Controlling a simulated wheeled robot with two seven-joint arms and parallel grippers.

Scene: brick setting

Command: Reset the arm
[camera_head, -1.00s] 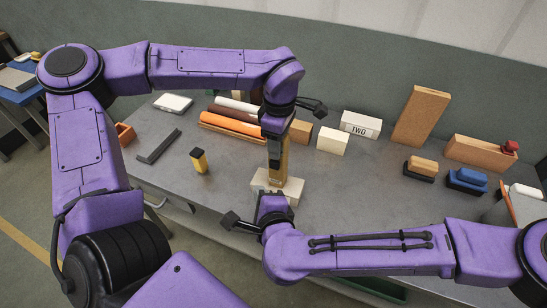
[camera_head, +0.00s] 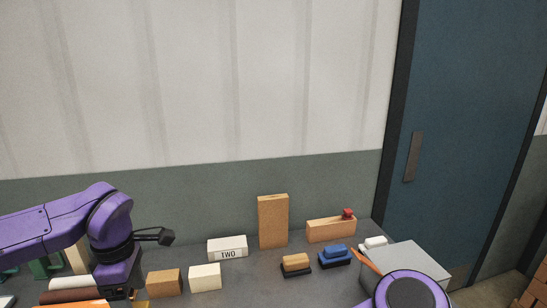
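My purple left arm (camera_head: 40,225) comes in from the left and bends down at the wrist. My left gripper (camera_head: 120,293) is at the bottom edge, beside the orange and white rolls, and its fingertips are cut off by the frame. I cannot tell whether it is open or shut. A purple joint of my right arm (camera_head: 410,290) shows at the bottom right. My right gripper is out of view below.
A grey box (camera_head: 405,262) is at right. A blue door (camera_head: 460,130) is beyond.

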